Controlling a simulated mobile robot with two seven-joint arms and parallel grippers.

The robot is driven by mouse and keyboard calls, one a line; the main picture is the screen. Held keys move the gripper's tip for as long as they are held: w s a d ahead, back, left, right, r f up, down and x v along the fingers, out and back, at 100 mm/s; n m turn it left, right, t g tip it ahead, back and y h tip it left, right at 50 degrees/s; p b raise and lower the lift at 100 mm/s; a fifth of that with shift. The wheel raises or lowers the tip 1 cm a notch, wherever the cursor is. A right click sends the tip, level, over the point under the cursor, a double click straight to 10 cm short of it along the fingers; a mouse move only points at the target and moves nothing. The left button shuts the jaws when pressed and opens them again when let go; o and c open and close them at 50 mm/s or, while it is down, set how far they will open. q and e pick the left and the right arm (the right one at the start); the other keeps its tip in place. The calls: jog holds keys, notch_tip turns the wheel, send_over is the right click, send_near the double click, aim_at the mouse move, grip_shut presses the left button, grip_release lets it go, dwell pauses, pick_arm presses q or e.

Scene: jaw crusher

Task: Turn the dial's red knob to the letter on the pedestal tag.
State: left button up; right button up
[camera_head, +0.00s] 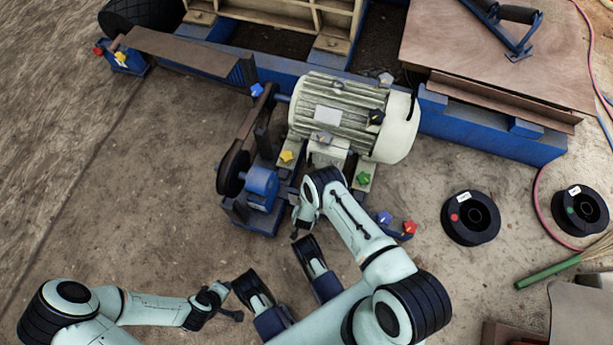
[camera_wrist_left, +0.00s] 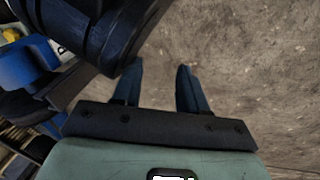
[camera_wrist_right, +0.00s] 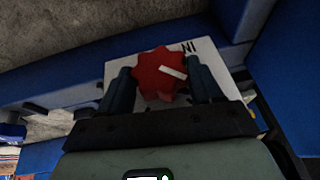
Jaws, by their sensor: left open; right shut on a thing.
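The red star-shaped knob (camera_wrist_right: 152,75) with a pale pointer bar sits on a white dial plate (camera_wrist_right: 124,60) in the right wrist view. My right gripper (camera_wrist_right: 161,82) is shut on the knob, one finger on each side. In the head view my right gripper (camera_head: 299,228) is in front of the motor's blue base, and the dial cannot be made out there. My left gripper (camera_wrist_left: 158,88) is open and empty over the bare floor. I cannot identify the pedestal tag.
A ribbed motor (camera_head: 336,116) and a blue belt-drive housing (camera_head: 262,187) stand just beyond my grippers, with several small coloured knobs around them. Another red knob (camera_head: 410,227) is at right. Two black spools (camera_head: 457,232) lie farther right. Floor at left is clear.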

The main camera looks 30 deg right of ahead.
pick_arm(q)
jog(key=w+r+t+p, duration=0.1)
jog(key=w+r, duration=0.3)
pick_arm(e)
jog(key=shift+s+d+r+t+y, duration=0.1)
jog(key=shift+s+d+t+y, duration=0.15)
jog(key=shift+t+y, duration=0.25)
jog(key=shift+m+t+p, duration=0.3)
jog(key=shift+p, duration=0.05)
jog(key=shift+t+y, duration=0.3)
jog(key=shift+y, duration=0.1)
jog(key=shift+s+d+f+t, duration=0.1)
jog(key=shift+f+t, duration=0.15)
jog(key=shift+t, duration=0.05)
jog(key=shift+d+f+m+t+y+b, duration=0.1)
jog(key=shift+f+m+t+y+b, duration=0.15)
jog(key=shift+t+y+b, duration=0.4)
jog(key=m+t+y+b, duration=0.1)
jog(key=t+y+b, duration=0.1)
jog(key=b, duration=0.3)
jog(key=shift+s+t, duration=0.15)
jog(key=shift+t, duration=0.4)
pick_arm(q)
jog(key=s+a+f+g, duration=0.1)
jog(key=s+f+g, duration=0.3)
jog(key=s+f, duration=0.5)
jog(key=shift+s+f, duration=0.2)
jog(key=shift+s, duration=1.25)
